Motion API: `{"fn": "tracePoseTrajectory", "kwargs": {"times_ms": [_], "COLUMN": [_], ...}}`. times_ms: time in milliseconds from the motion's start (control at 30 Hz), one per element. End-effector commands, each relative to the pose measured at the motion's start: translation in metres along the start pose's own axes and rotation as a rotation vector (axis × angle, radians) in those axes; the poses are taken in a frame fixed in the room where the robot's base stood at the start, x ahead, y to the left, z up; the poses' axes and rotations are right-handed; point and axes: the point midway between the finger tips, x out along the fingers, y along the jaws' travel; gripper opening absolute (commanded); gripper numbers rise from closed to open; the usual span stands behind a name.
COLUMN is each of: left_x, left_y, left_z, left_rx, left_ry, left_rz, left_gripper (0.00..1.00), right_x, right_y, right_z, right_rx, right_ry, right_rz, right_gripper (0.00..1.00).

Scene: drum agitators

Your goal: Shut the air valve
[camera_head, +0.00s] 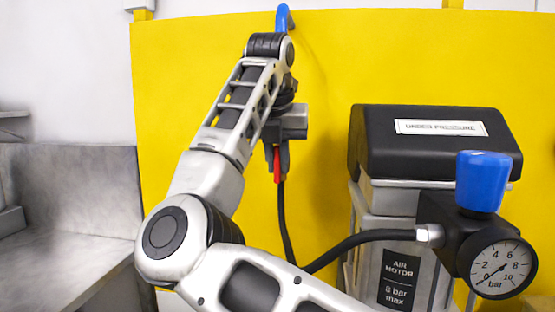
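My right arm crosses the middle of the view, and its gripper (281,153) points down in front of the yellow panel. A red lever (277,168), seemingly the air valve's handle, hangs down at the fingertips. Part of it shows between the dark fingers, but I cannot tell whether they are closed on it. The valve body is hidden behind my gripper and wrist. A blue pipe (283,17) comes down from above and goes behind my arm. A black hose (287,225) runs down from below the lever. My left gripper is not in view.
At the right stands an air motor (412,225) under a black cover (425,155) labelled "UNDER PRESSURE". A blue knob (481,180) and a pressure gauge (502,266), its needle near 0, sit beside it. A grey metal bench (65,200) is at the left.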

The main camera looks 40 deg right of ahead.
Motion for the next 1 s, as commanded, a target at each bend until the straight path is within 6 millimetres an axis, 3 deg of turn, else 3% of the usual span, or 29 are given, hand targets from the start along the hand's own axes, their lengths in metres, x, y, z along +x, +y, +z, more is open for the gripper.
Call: {"fn": "tracePoseTrajectory", "kwargs": {"times_ms": [267,1000], "left_x": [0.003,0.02], "left_y": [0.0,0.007], "left_z": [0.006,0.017], "left_rx": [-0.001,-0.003], "left_ry": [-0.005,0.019], "left_rz": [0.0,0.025], "left_gripper": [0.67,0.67], "right_x": [0.0,0.003], "right_y": [-0.001,-0.006], "right_z": [-0.001,-0.001], "right_rx": [0.024,0.209], "right_ry": [0.0,-0.002], "right_rz": [0.059,0.505], "right_gripper": [0.0,0.0]}}
